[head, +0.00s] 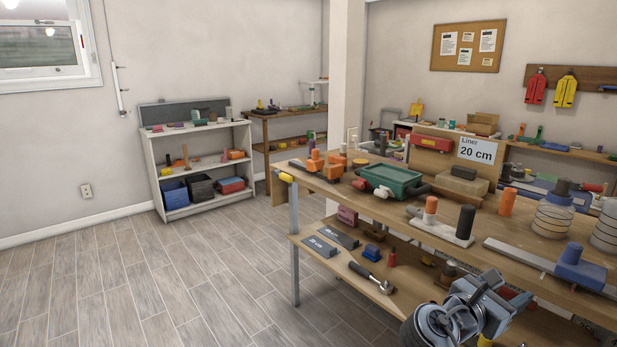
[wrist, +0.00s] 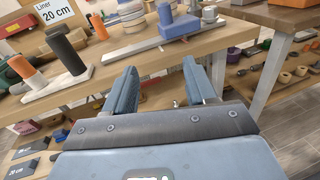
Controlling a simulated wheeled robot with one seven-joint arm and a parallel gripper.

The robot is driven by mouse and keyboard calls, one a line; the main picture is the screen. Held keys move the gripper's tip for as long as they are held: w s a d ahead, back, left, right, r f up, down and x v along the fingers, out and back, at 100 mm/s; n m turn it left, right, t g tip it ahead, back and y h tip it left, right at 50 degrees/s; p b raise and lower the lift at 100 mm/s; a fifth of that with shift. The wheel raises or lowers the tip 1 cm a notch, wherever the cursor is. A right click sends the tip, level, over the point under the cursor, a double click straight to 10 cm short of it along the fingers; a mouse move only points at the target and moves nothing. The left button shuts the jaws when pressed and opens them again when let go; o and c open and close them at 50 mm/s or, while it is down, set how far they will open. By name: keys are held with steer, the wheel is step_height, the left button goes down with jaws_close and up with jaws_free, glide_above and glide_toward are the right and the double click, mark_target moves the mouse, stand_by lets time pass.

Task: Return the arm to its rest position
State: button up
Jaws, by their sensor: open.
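My gripper (head: 482,285) is at the lower right of the head view, in front of the workbench and close to its front edge. In the wrist view my gripper (wrist: 160,85) shows two blue-grey fingers spread apart with nothing between them. The workbench (head: 330,203) has a wooden top and a lower shelf (head: 350,268). Gripper and bench edge look close, but I cannot tell the exact gap.
The bench top holds a green tray (head: 390,180), an orange cylinder (head: 431,204), a dark cylinder (head: 465,222) and a "Liner 20 cm" sign (head: 477,151). A small white shelf (head: 205,165) stands by the wall. The wooden floor (head: 130,280) at left is clear.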

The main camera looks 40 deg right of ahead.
steer(key=a+f+t+y, duration=0.4)
steer(key=a+f+t, duration=0.4)
steer(key=a+f, duration=0.2)
steer(key=s+a+f+m+t+y, duration=0.1)
steer(key=s+a+f+t+y, duration=0.15)
steer(key=a, duration=0.45)
steer(key=s+a+f+m+t+y, duration=0.2)
steer(key=a+y, duration=0.2)
steer(key=a, duration=0.3)
steer(key=s+a+r+m+t+y, duration=0.5)
steer(key=s+a+r+m+y, duration=0.2)
steer(key=s+a+r+m, duration=0.4)
steer(key=shift+s+a+r+m, duration=0.45)
steer(key=shift+s+r, duration=0.15)
steer(key=shift+s, duration=0.5)
steer(key=shift+s+r+m, duration=0.25)
steer(key=shift+r+m, duration=0.1)
steer(key=shift+r, duration=0.15)
